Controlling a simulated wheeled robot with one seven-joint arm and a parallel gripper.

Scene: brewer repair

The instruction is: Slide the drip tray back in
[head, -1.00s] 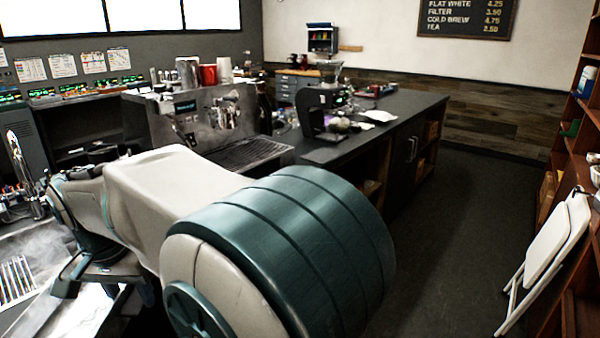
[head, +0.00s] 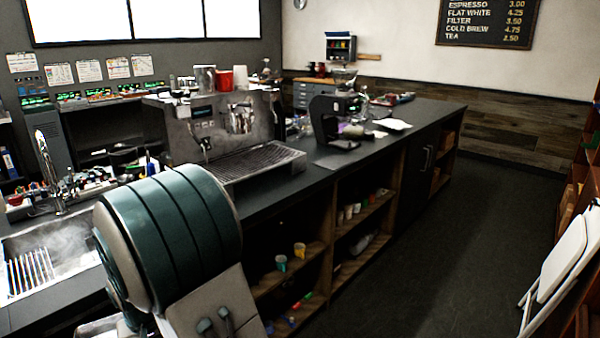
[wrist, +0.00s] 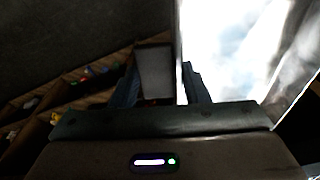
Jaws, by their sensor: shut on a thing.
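The espresso machine (head: 205,125) stands on the dark counter in the head view. A slatted metal drip tray (head: 255,162) juts from its front, towards the aisle; I cannot tell how far in it sits. My gripper (wrist: 160,88) shows only in the wrist view, shut on a pale grey, flat-faced thing (wrist: 155,70) between its fingers. A bright, mirror-like sheet (wrist: 235,50) lies right beside that thing; I cannot tell whether they are one piece. In the head view my arm covers the near counter edge, and my gripper is out of sight.
A black brewer (head: 325,120) stands farther along the counter (head: 370,150). Open shelves (head: 345,225) with cups lie below it, and also show at left in the wrist view. A folded white chair (head: 560,255) stands right; the aisle floor is clear.

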